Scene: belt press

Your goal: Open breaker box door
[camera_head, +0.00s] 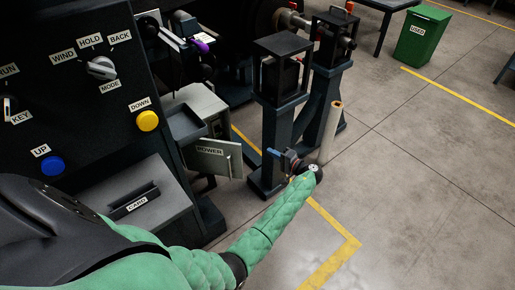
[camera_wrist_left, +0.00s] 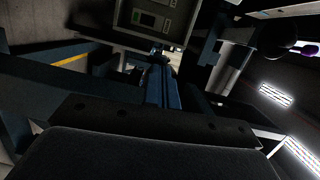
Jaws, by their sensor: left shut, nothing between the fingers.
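The breaker box is a small light-grey box at the side of the dark machine. My right gripper is not in view.
The control panel with a yellow DOWN button (camera_head: 148,121) and blue UP button (camera_head: 52,166) stands at left. A dark post stand (camera_head: 279,110) and a tan cylinder (camera_head: 331,132) are close beyond my left gripper. A green bin (camera_head: 422,37) stands far back. The floor at right is clear.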

